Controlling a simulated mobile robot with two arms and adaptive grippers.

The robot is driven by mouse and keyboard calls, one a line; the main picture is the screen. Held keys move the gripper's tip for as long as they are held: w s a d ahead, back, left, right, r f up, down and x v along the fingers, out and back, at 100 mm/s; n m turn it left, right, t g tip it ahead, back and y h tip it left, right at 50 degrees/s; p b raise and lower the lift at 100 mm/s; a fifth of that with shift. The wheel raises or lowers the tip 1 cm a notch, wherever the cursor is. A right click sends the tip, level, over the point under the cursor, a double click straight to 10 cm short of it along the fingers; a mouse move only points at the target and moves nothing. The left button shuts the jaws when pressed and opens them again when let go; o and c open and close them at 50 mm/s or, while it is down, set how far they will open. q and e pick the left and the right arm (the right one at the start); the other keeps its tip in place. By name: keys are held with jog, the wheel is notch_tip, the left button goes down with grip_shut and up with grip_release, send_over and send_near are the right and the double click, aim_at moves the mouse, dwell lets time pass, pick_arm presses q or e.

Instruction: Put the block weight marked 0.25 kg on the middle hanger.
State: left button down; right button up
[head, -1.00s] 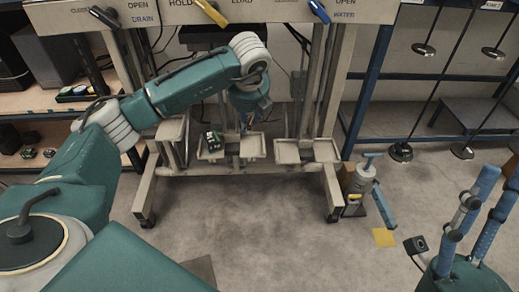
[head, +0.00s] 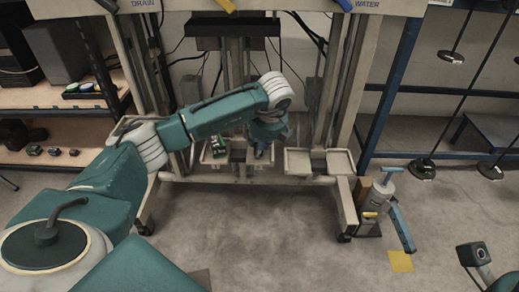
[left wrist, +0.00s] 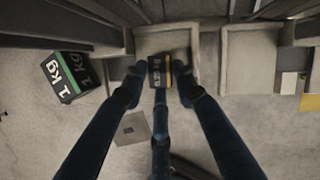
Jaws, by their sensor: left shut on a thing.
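The small dark block marked 0.25 (left wrist: 158,78), with an orange stripe, is between the fingertips of my left gripper (left wrist: 158,88) in the left wrist view. The gripper is shut on it over the front part of a pale tray (left wrist: 163,42). I cannot tell whether the block touches the tray. In the head view my left gripper (head: 262,145) is low at the right tray of the middle hanger and hides the block.
The right hanger's two trays (head: 297,161) look empty. A grey and blue hand pump (head: 383,195) stands by the frame's right leg. Several small weights (head: 55,152) lie on the left shelf. Only part of my right wrist shows at the lower right.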

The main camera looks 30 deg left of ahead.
pick_arm(q)
jog(key=c, duration=1.6)
grip_release()
